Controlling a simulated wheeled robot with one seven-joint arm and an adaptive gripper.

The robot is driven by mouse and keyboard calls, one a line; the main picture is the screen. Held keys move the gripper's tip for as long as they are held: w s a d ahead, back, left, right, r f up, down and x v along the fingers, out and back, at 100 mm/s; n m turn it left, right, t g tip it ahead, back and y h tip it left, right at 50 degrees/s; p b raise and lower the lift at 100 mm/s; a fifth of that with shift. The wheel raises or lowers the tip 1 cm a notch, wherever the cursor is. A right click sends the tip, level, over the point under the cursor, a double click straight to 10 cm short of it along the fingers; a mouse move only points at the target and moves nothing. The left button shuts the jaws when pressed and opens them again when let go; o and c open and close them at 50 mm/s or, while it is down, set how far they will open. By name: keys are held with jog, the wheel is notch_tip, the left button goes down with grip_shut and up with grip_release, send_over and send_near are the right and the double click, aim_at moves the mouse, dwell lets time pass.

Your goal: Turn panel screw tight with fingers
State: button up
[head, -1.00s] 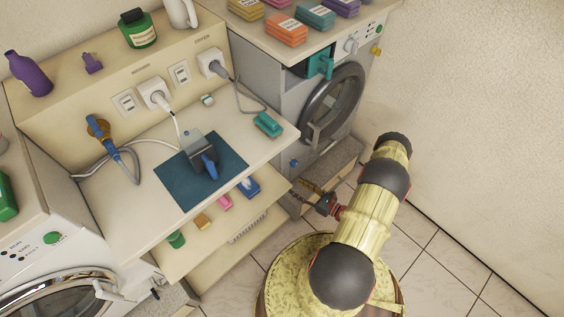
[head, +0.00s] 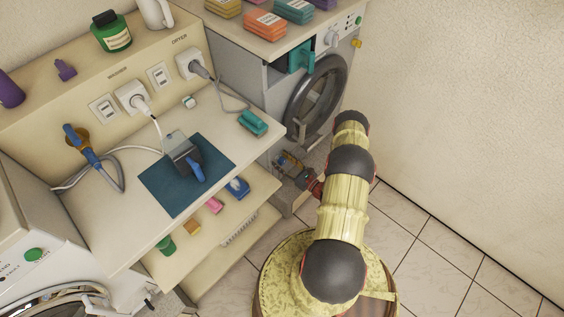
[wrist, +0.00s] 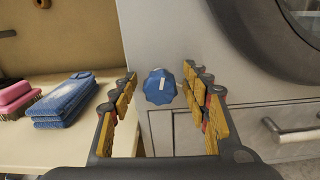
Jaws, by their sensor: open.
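The panel screw shows in the wrist view as a blue faceted knob (wrist: 159,86) on the grey front of the machine, above a small rectangular panel (wrist: 188,132). My gripper (wrist: 160,88) is open, its two yellow-padded fingers to the left and right of the knob. The knob appears between the fingertips, with a visible gap on both sides. I cannot tell how far ahead of the fingertips it is. In the head view my gripper (head: 286,164) is low beside the machine's lower front, and the knob is not clearly visible.
The dryer door (head: 316,97) is above my gripper. The shelf unit (head: 215,235) to the left holds a folded blue cloth (wrist: 66,98) and a pink brush (wrist: 16,98). A bar handle (wrist: 296,135) is at the right in the wrist view. Tiled floor (head: 440,260) is free at right.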

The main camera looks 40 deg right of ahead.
jog(key=shift+w, duration=0.1)
jog(key=shift+c, duration=1.1)
jog(key=c, duration=0.9)
jog(key=shift+c, duration=0.2)
jog(key=shift+m, duration=0.4)
jog(key=m+b, duration=0.2)
jog(key=m, duration=0.2)
jog(key=shift+d+m, duration=0.1)
jog(key=shift+m, duration=0.3)
jog(key=m+b, duration=0.2)
jog(key=m, duration=0.3)
jog(key=shift+d+f, duration=0.1)
jog(key=m+b, duration=0.1)
jog(key=m, duration=0.4)
jog(key=shift+m, duration=0.4)
jog(key=shift+f+m+b, duration=0.15)
jog(key=shift+m+b, duration=0.15)
jog(key=shift+m, duration=2.3)
